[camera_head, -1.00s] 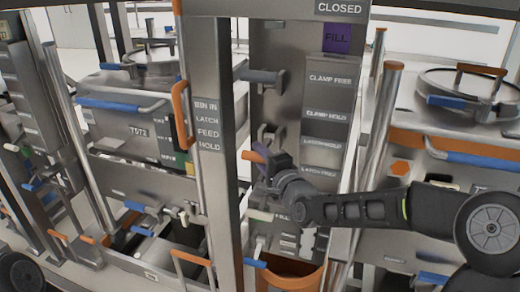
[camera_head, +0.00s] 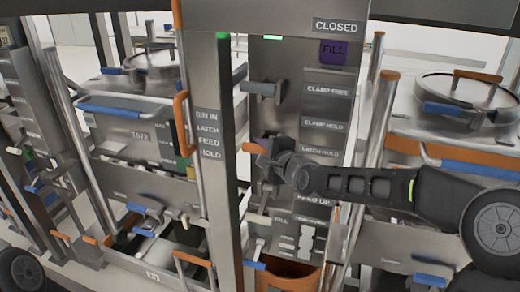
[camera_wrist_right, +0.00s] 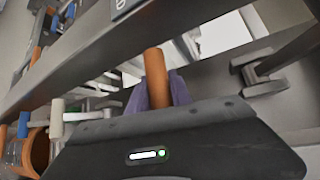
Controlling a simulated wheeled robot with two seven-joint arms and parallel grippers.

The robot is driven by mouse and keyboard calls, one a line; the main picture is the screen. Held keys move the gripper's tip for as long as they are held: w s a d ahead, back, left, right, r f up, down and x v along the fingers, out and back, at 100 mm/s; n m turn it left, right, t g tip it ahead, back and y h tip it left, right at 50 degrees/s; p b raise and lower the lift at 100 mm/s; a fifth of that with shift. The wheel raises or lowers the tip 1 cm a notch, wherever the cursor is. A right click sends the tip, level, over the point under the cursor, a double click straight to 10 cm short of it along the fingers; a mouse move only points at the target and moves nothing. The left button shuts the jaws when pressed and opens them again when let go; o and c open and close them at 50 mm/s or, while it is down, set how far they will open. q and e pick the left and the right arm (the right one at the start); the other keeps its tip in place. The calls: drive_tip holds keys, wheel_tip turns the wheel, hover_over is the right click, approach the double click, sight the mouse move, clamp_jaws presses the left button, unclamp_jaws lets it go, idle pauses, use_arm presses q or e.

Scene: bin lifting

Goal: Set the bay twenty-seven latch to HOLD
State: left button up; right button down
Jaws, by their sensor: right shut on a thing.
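My right gripper (camera_head: 262,149) reaches in from the right in the head view and is shut on an orange latch handle (camera_head: 250,147). In the right wrist view the handle (camera_wrist_right: 156,78) stands between the two purple-grey fingers (camera_wrist_right: 158,95). The handle is roughly level with the LATCH HOLD label (camera_head: 320,152) on the bay's grey label panel. The lower label is mostly hidden by my arm. The latch mechanism behind the gripper is largely hidden. My left gripper is not in view.
A grey post (camera_head: 208,190) reading BIN IN, LATCH, FEED, HOLD stands just left of the handle. A grey clamp lever (camera_head: 262,88) sticks out above it. CLAMP HOLD (camera_head: 325,124) and CLAMP FREE labels are higher. An orange bin edge (camera_head: 295,280) lies below.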

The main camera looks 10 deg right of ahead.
drive_tip(key=shift+r, duration=0.1)
drive_tip(key=c, duration=1.2)
unclamp_jaws()
drive_tip(key=shift+o, duration=0.2)
drive_tip(key=shift+s+d, duration=0.25)
drive_tip(key=shift+s, duration=0.25)
drive_tip(key=p+v, duration=0.1)
drive_tip(key=v, duration=0.5)
drive_tip(key=shift+s, duration=0.3)
drive_tip(key=shift+r, duration=0.15)
